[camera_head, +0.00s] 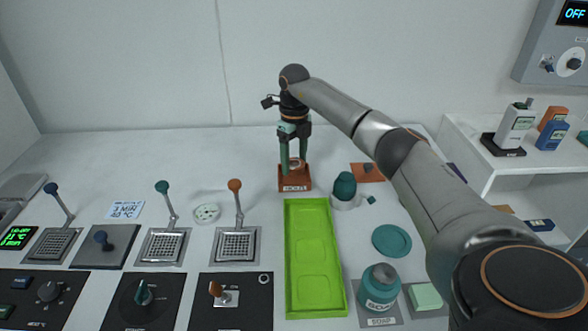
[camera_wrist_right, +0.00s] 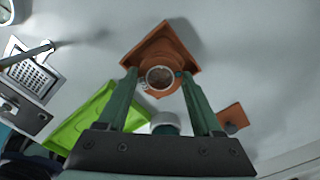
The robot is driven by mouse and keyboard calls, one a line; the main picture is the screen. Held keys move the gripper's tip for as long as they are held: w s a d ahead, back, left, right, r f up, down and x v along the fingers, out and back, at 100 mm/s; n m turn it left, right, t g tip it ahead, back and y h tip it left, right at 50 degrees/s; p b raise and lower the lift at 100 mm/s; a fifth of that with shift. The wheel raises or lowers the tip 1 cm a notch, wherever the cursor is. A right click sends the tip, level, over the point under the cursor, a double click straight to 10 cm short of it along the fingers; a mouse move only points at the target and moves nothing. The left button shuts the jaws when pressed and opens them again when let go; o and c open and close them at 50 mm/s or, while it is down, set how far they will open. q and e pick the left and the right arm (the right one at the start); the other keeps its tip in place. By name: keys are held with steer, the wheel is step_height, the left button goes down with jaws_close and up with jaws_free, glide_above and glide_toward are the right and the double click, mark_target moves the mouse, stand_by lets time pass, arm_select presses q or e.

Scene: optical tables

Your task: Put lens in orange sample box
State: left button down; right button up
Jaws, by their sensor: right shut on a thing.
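My right gripper (camera_head: 293,165) points down at the back of the table, directly above the orange sample box (camera_head: 295,187). The box also shows in the right wrist view (camera_wrist_right: 150,47), beyond the fingertips. The lens, a small round piece with a pale ring rim (camera_wrist_right: 160,77), sits between the green fingers of my right gripper (camera_wrist_right: 159,75), which are shut on it. In the head view the lens is small and partly hidden by the fingers. I cannot tell whether it touches the box. My left gripper is not in view.
A lime-green tray (camera_head: 315,202) lies just in front of the box. A dark green container (camera_head: 345,186) in a white holder and an orange pad (camera_head: 367,173) lie to the right. The back-left table is clear.

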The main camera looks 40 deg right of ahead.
mark_target(294, 163)
steer(key=shift+w+f, duration=0.15)
steer(key=shift+f, duration=1.55)
steer(key=shift+f, duration=0.2)
steer(key=o, duration=1.1)
step_height(294, 163, up, 12)
steer(key=shift+r, duration=0.25)
